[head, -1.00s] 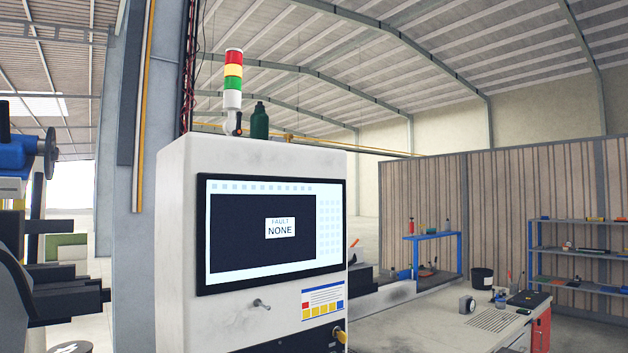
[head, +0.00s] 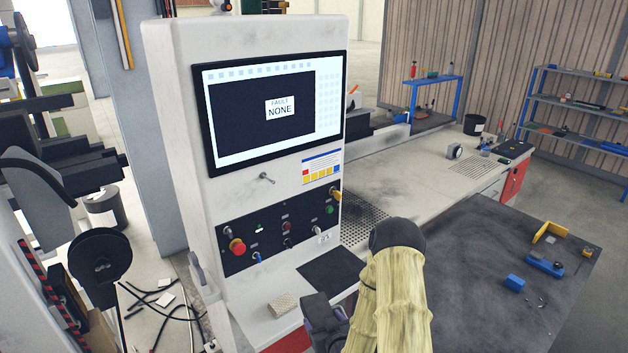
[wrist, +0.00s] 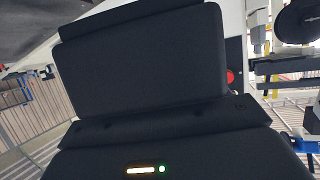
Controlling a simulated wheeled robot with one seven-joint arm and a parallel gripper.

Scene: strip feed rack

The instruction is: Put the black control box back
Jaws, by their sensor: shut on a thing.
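In the wrist view a large black slab-like body, which I take to be the black control box (wrist: 145,65), fills the middle, close to the camera. Below it is a dark housing with a yellowish light bar and a green light. My gripper (head: 320,318) shows dark at the bottom of the head view, over the front of the console's shelf, at the end of my pale-sleeved arm. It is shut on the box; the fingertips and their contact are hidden. A flat black pad (head: 335,272) lies on the shelf, to the upper right of the gripper in the picture.
The white console (head: 175,150) has a screen reading "FAULT NONE" and a panel with a red button (head: 237,246). A small beige block (head: 283,304) lies on the shelf left of my gripper. A dark table (head: 500,260) with a blue block (head: 514,283) stands right.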

